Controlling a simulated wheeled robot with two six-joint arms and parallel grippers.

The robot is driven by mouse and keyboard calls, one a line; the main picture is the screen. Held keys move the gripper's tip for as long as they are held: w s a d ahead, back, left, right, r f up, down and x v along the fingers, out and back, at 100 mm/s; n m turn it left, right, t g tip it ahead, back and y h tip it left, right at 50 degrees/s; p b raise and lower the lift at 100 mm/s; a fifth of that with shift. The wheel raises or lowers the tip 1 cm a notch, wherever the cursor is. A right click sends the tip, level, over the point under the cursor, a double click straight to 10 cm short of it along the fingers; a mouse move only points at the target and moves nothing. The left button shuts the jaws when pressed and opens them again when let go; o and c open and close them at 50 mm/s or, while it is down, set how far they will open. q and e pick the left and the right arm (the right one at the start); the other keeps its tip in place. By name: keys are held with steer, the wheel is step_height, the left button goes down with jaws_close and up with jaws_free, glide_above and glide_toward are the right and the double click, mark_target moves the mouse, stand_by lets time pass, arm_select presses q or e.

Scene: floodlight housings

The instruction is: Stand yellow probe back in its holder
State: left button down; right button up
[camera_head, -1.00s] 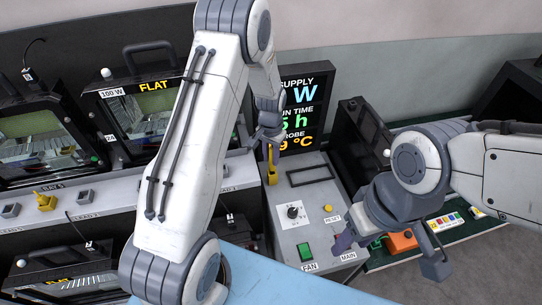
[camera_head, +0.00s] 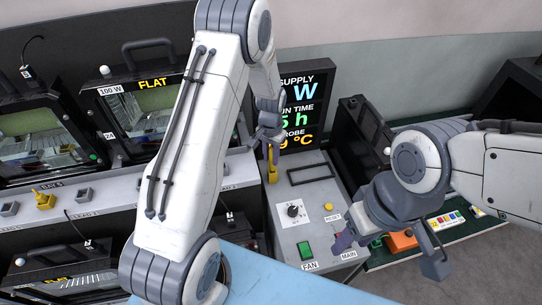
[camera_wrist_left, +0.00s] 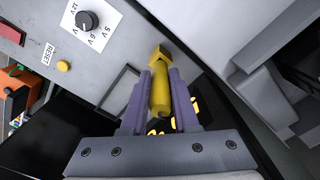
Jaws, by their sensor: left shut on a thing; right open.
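The yellow probe (camera_wrist_left: 161,92) is between the two fingers of my left gripper (camera_wrist_left: 160,85), which is shut on it. In the head view the gripper (camera_head: 268,140) is above the back left of the grey control panel. In the head view the fingers hide much of the probe. My right gripper (camera_head: 390,250) is open and empty, right of the panel's front.
The panel holds a dial (camera_head: 292,212), a green fan switch (camera_head: 304,249) and a yellow reset button (camera_head: 328,207). A display (camera_head: 303,110) stands behind it. Floodlight housings (camera_head: 150,115) stand at the left. An orange object (camera_head: 402,241) lies at the right.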

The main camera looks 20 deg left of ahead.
arm_select(q)
steer(key=shift+f, duration=0.15)
stand_by(0.6)
steer(key=c, duration=0.6)
jaws_free()
